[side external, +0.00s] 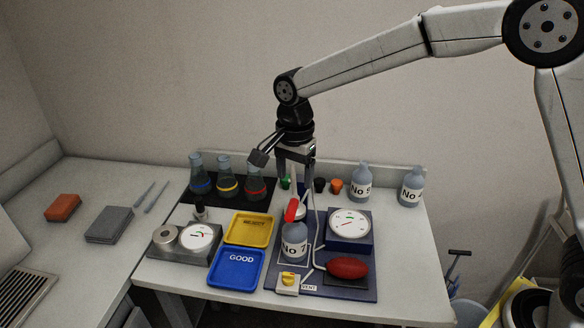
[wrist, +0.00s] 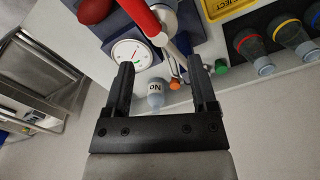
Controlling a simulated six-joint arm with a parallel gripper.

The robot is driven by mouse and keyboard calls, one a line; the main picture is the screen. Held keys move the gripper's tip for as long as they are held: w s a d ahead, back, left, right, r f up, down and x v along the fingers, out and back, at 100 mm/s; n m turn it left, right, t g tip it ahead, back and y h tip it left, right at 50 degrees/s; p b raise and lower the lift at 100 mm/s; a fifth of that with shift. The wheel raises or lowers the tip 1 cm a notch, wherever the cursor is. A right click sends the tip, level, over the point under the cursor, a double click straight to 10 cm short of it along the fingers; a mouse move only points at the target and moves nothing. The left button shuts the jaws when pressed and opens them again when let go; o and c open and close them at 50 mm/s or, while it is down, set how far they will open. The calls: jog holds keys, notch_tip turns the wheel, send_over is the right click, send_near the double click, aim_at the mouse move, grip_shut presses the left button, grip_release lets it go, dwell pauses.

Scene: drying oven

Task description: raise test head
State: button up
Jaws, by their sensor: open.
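The test rig stands on a dark blue base in the middle of the table. Its red handle (side external: 291,211) is tilted above the bottle No 7 (side external: 294,242), and a pale head or cap shows beside it. In the wrist view the red handle (wrist: 140,16) runs in from the top edge to a pale bar (wrist: 179,43). My gripper (side external: 297,178) is above and behind the handle, pointing down. In the wrist view my gripper (wrist: 163,72) is open, with nothing held between its fingers. The contact between head and bottle cannot be made out.
A dial gauge (side external: 349,224) and a red bulb (side external: 347,268) stand right of the bottle. A yellow REJECT tray (side external: 247,243) and a blue GOOD tray (side external: 236,282) lie left. Flasks (side external: 227,187), stoppers (side external: 337,186) and bottles (side external: 361,190) line the back.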

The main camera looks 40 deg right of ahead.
aim_at(294, 198)
jog(key=shift+f, duration=3.6)
grip_shut()
